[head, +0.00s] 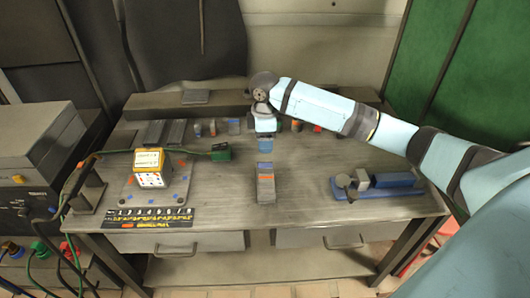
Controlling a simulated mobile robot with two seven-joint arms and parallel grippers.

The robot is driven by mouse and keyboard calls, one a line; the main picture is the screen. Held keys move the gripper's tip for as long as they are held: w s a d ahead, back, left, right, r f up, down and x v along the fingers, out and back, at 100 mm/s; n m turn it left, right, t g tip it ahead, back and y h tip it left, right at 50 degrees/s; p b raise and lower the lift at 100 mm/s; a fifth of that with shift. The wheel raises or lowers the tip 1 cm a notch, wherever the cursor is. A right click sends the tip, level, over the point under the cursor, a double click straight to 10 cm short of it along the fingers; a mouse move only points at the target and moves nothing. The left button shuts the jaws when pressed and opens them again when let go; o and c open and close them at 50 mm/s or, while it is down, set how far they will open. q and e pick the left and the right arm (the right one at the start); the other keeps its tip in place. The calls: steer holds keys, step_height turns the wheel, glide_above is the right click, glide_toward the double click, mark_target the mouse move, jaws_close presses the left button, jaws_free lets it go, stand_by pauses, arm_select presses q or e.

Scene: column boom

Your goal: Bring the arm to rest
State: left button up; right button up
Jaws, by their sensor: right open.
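My right arm (325,108), light blue with dark joints, reaches in from the right over the workbench. It bends down at its wrist, and my right gripper (265,147) points down above the middle of the bench. The gripper is small in the picture and partly hidden by its own wrist; it is open, and I see nothing held in it. A grey block with orange and blue marks (266,189) lies on the bench just in front of it, seemingly apart from it. My left gripper is not in view.
The workbench (315,212) has a board with a yellow-topped box (149,167) at left, a green connector (221,152) on a cable, and a blue fixture (392,181) at right. Several small parts line the back. Grey instruments (36,145) stand at far left.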

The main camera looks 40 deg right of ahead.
step_height(320, 180, up, 2)
steer(key=shift+r, duration=0.1)
stand_by(0.5)
